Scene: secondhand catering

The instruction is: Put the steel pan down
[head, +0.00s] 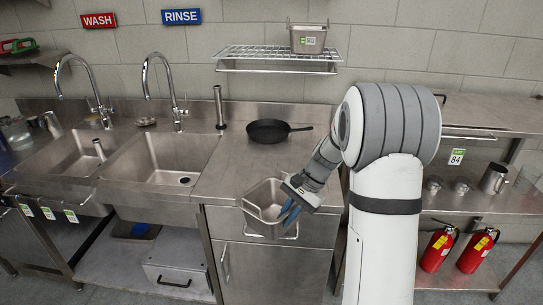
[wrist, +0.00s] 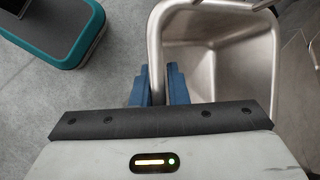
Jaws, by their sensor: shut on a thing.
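The steel pan (head: 262,195) is a deep, empty rectangular pan with a flat rim. My gripper (head: 290,212) is shut on one side of its rim. In the wrist view the blue fingers (wrist: 158,86) stand either side of the rim, and the pan's open inside (wrist: 220,60) is in view. In the head view the pan overlaps the front edge of the steel counter (head: 225,175), in front of the cabinet. I cannot tell its exact height or whether it touches the counter. Its underside is hidden.
A black frying pan (head: 268,131) sits at the back of the counter. Two sinks (head: 165,160) lie to the left. A wire shelf (head: 270,57) above holds another steel pan (head: 307,40) with a green label. The counter's front part is clear. Red extinguishers (head: 437,248) stand low right.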

